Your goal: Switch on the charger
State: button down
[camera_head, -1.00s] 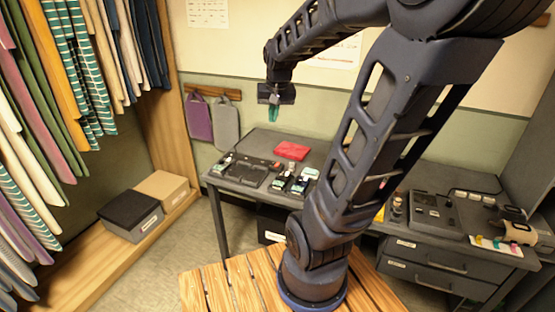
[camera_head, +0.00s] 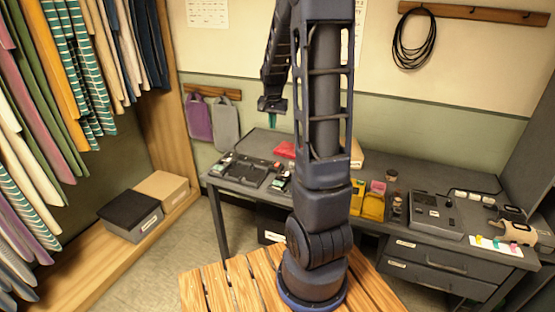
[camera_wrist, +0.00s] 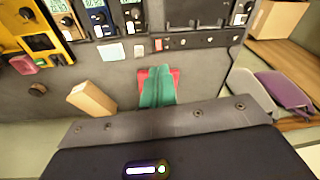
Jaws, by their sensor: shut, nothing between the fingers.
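A dark grey unit with bays (camera_head: 250,172) lies on the left of the desk in the head view. A second dark grey box with knobs (camera_head: 437,214) is on the right. I cannot tell surely which is the charger. My gripper (camera_head: 272,121) hangs above the back left of the desk, apart from both. In the wrist view its teal fingers (camera_wrist: 158,88) are together and empty, in front of a red folded thing (camera_wrist: 174,78). A strip with small switches (camera_wrist: 190,42) shows near the top there. Small devices with displays (camera_wrist: 97,18) stand beyond it.
My arm hides the middle of the desk (camera_head: 408,168). In the wrist view, a tan block (camera_wrist: 92,99) lies left of the fingers. A cable coil (camera_head: 414,38) hangs on the wall.

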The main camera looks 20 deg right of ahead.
jog(key=m, duration=0.2)
send_over(277, 164)
notch_tip(277, 164, down, 9)
jog(key=shift+s+a+f+g+h, duration=0.2)
jog(key=shift+s+a+g+h, duration=0.1)
jog(key=shift+s+a+g, duration=0.15)
jog(key=f, duration=0.4)
jog(key=w+d+f, duration=0.1)
jog(key=f, duration=0.8)
jog(key=shift+w+d+f, duration=0.15)
jog(key=shift+f, duration=0.25)
jog(key=shift+d+f, duration=0.15)
jog(key=shift+a, duration=0.2)
jog(key=shift+s+a, duration=0.45)
jog(key=shift+s, duration=0.1)
jog(key=shift+r, duration=0.3)
